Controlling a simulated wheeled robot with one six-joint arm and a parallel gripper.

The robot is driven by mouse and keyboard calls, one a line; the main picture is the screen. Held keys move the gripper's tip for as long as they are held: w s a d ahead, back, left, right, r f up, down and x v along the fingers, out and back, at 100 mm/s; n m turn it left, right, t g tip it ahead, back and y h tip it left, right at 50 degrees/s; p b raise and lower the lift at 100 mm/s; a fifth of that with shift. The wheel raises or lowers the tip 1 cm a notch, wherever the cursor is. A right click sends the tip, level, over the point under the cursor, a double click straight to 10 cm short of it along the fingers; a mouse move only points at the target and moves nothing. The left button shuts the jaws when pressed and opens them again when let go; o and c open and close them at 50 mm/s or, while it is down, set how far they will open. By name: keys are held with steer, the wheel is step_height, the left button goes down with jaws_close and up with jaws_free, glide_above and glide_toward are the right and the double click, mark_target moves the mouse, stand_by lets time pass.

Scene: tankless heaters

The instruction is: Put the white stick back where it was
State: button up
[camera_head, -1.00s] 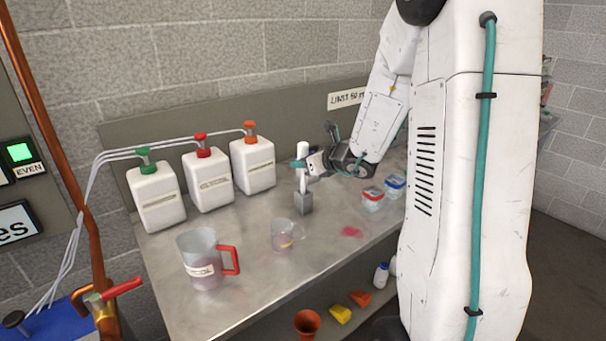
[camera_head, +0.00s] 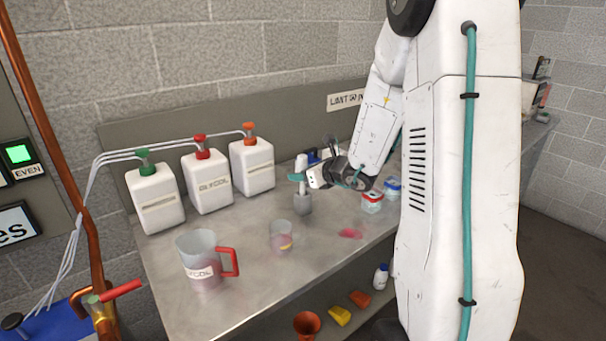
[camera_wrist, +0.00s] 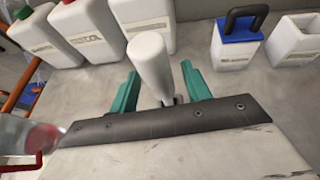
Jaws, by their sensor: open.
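The white stick (camera_head: 302,162) stands upright on the metal bench, its lower end at a small grey holder (camera_head: 304,205). Whether it is fully seated in the holder cannot be seen. In the wrist view, the stick (camera_wrist: 150,65) rises between the teal fingers of my gripper (camera_wrist: 160,85), with a visible gap on each side. My gripper (camera_head: 299,178) is open around the stick's lower part, just above the holder. The holder is hidden in the wrist view.
White jugs (camera_head: 251,165) with coloured pumps line the wall. A clear cup (camera_head: 281,237) and a red-handled pitcher (camera_head: 200,262) stand to the front left. A blue-lidded container (camera_wrist: 237,45) is behind my gripper.

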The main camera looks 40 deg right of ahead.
steer(key=v, duration=1.1)
steer(key=s+a+r+n+g+y, duration=0.3)
steer(key=s+a+n+g, duration=0.1)
steer(key=a+n, duration=0.6)
steer(key=s+a+r+n+g+y, duration=0.35)
steer(key=a+n, duration=0.35)
steer(key=a, duration=0.4)
steer(key=s+a+n+g+h, duration=0.3)
steer(key=s+a+n+g, duration=0.1)
steer(key=s+n, duration=0.55)
steer(key=s+d+n+h, duration=0.4)
steer(key=s+n+h, duration=0.2)
steer(key=s+n, duration=0.1)
steer(key=shift+s+r, duration=0.4)
steer(key=shift+n, duration=0.25)
